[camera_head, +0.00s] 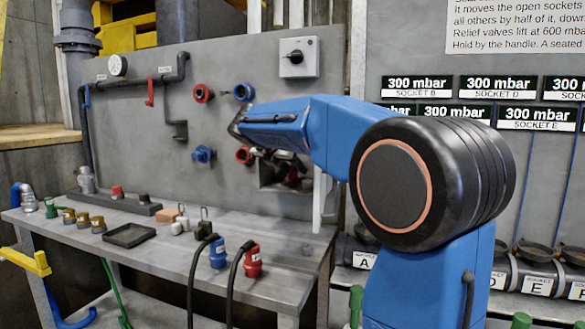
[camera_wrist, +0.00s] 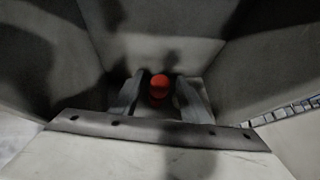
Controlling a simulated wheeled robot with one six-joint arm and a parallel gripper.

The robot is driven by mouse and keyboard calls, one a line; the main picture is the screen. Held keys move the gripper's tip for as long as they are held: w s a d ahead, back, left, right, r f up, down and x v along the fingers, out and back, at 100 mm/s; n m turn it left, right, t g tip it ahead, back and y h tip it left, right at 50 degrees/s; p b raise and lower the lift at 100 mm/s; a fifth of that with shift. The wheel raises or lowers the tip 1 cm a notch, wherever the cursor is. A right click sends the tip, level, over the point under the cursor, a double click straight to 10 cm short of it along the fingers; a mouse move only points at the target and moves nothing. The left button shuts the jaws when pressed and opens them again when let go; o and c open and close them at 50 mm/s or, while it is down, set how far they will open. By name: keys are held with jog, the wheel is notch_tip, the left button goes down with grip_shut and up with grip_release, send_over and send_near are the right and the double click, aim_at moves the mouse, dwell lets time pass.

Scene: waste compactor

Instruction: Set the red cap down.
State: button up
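In the wrist view a small red cap (camera_wrist: 159,86) shows between the two grey fingers of my gripper (camera_wrist: 161,92). Narrow dark strips lie on both sides of it, and I cannot tell whether the fingers touch it. Around them are the grey walls of a box-like recess (camera_wrist: 238,70), with a bolted metal lip (camera_wrist: 160,132) in front. In the head view my gripper (camera_head: 288,172) is at the wall panel, at the opening of a metal box (camera_head: 280,187), partly hidden by my arm. Another red piece (camera_head: 117,192) sits in a dark rack on the bench.
The bench (camera_head: 160,262) holds a dark tray (camera_head: 129,235), brass fittings (camera_head: 83,219), a blue plug (camera_head: 218,253) and a red plug (camera_head: 252,260) with black cables. Red and blue sockets (camera_head: 203,93) and pipes stick out of the panel. Bare bench top lies around the tray.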

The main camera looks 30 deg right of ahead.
jog(key=shift+r, duration=0.2)
jog(key=v, duration=1.2)
dwell(0.4)
